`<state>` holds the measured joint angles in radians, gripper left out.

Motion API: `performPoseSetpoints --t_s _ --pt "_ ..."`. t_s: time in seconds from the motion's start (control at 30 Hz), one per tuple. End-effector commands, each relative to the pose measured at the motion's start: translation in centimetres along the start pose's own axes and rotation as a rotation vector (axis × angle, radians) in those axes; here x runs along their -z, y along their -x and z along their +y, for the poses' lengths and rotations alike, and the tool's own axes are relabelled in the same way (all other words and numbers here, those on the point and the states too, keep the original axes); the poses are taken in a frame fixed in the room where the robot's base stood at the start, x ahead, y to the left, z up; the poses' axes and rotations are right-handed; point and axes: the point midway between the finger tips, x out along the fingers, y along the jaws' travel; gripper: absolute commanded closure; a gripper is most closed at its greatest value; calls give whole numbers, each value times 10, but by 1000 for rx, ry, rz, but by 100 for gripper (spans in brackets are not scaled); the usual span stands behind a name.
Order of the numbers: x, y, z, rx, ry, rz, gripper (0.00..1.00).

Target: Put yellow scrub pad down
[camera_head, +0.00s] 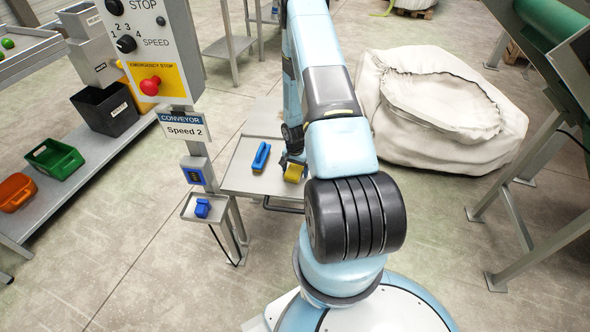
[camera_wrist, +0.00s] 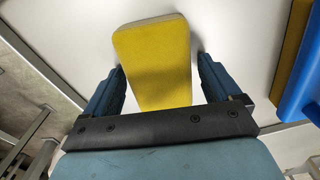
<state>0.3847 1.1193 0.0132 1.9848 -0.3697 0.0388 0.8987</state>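The yellow scrub pad (camera_wrist: 153,60) is between the two blue fingers of my gripper (camera_wrist: 162,75) in the wrist view. A narrow gap shows between the pad and the right finger; the left finger is very close to its edge, and I cannot tell if it touches. The gripper looks open around the pad. In the head view the pad (camera_head: 293,172) is at the right part of the grey metal tray table (camera_head: 238,178), low at its surface; contact underneath is hidden. My gripper (camera_head: 293,158) is partly hidden behind my arm there.
A blue-handled brush (camera_head: 261,157) lies on the tray left of the pad; it also shows in the wrist view (camera_wrist: 302,75). The conveyor control post (camera_head: 187,125) stands left of the tray. A big white sack (camera_head: 440,105) is to the right. Bare tray lies around the brush.

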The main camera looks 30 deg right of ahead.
Motion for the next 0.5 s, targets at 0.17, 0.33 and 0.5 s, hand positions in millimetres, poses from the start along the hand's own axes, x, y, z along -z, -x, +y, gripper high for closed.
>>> performPoseSetpoints --t_s 0.17,0.33,0.5 --pt "0 0 0 0 0 0 2" --pt "0 1 0 0 1 0 2" --pt "0 13 0 1 -1 1 2"
